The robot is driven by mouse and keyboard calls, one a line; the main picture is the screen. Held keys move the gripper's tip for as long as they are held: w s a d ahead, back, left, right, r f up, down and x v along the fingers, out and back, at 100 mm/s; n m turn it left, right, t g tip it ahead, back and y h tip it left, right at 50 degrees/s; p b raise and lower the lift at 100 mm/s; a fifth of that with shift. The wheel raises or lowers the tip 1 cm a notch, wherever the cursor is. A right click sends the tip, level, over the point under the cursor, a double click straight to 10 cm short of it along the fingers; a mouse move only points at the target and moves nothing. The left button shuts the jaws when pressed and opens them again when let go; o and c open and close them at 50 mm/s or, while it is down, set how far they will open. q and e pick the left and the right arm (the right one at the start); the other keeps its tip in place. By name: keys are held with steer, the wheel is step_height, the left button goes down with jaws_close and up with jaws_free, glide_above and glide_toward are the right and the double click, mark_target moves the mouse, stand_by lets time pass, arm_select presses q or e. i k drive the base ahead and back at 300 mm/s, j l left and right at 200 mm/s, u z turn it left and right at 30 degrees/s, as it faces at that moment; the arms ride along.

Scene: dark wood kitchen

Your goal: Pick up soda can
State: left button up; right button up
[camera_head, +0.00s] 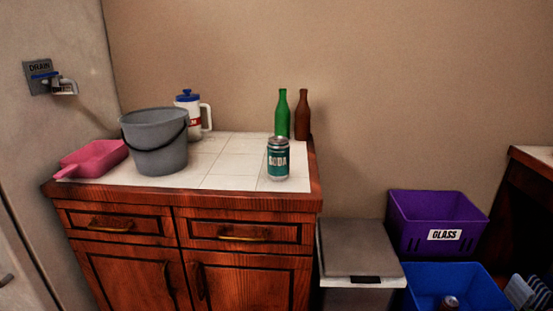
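A green soda can (278,163) with a silver top and the word SODA on its side stands upright on the white tiled counter (226,182). It is near the counter's front right corner. Neither of my grippers shows in the head view.
Left of the can are a grey bucket (154,145), a pink dustpan (92,159) and a white jug (189,103). Green (282,116) and brown (303,117) bottles stand behind it. A lidded bin (358,250), purple crate (437,212) and blue crate (450,279) are right of the counter.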

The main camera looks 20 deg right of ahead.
mark_target(278, 147)
steer(key=i+z, duration=0.25)
steer(key=i, duration=0.25)
steer(key=i+j+z, duration=0.2)
steer(key=i, duration=0.25)
